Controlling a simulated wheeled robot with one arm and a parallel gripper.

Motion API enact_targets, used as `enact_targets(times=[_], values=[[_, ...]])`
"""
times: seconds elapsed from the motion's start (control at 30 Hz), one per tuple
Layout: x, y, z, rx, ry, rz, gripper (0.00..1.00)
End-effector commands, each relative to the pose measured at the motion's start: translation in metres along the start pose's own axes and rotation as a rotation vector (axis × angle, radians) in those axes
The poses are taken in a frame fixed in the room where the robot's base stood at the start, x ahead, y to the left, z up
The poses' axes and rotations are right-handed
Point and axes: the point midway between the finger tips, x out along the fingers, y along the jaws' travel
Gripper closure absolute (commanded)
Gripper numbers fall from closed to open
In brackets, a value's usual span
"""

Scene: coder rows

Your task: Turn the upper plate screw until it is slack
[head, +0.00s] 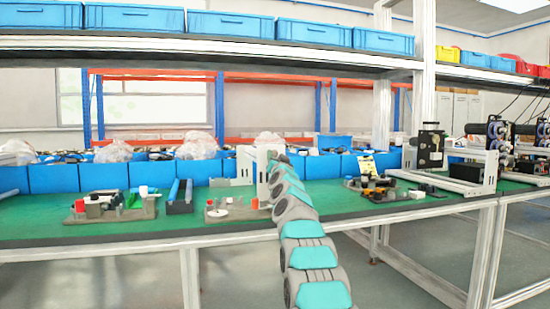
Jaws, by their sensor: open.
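A pale upright plate (262,178) stands on the green bench, just left of the end of my arm. Its screws are too small to make out, so I cannot tell the upper one. My gripper (273,158) is at the far end of my teal and grey arm, close beside the plate's right edge in the picture. It is small and mostly hidden by my own arm links. It is open, and nothing shows held in it. I cannot tell whether it touches the plate.
On the green bench (340,207), fixtures with small parts stand left (112,207) and right (385,190) of my arm. Blue bins (102,177) line the back. A black device on a frame (430,148) stands at the right. A shelf with blue crates (232,26) hangs above.

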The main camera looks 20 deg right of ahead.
Motion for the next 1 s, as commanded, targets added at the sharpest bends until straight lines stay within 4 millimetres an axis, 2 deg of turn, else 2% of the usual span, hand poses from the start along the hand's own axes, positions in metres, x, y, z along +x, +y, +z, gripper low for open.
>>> enact_targets(times=[0.67,1.0], values=[[-0.041,0.001,-0.010,0.001,0.001,-0.001,0.53],[-0.043,-0.001,-0.013,0.000,0.000,-0.001,0.53]])
